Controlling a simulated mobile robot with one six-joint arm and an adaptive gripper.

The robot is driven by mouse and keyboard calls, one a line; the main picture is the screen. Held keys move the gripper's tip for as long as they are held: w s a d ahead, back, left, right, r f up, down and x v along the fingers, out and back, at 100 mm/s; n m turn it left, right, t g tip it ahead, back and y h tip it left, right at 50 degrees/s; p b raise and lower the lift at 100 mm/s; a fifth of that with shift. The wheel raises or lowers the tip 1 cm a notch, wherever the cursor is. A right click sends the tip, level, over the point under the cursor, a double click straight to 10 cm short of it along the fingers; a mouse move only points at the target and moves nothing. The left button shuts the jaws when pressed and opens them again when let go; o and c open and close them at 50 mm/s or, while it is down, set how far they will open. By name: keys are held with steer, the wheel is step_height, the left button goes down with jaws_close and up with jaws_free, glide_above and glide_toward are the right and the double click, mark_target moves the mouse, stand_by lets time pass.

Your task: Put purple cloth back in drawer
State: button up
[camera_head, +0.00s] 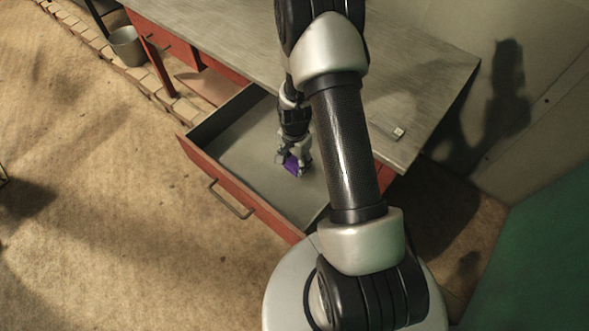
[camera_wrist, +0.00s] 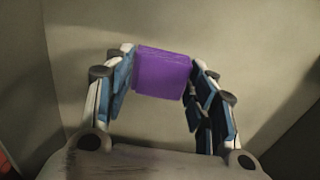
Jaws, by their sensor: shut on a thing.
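The purple cloth (camera_head: 291,164) is a small, block-like purple piece between the fingers of my gripper (camera_head: 294,160). In the wrist view the purple cloth (camera_wrist: 162,73) sits between the two fingertips, and my gripper (camera_wrist: 163,75) is shut on it. The open drawer (camera_head: 235,160) has a red front with a metal handle and a grey inside. My gripper points down inside the drawer's outline, over its right part. Whether the cloth touches the drawer floor I cannot tell. The rest of the drawer floor that shows is empty.
The drawer is pulled out from under a grey-topped desk (camera_head: 225,35) with red parts. A small light object (camera_head: 398,133) lies on the desktop's right end. A grey bin (camera_head: 127,46) stands at the upper left. A green surface (camera_head: 540,260) is at lower right.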

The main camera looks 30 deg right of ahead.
mark_target(295, 169)
steer(key=shift+f+b, duration=0.5)
steer(key=shift+f, duration=1.45)
steer(key=shift+f, duration=0.1)
steer(key=o, duration=1)
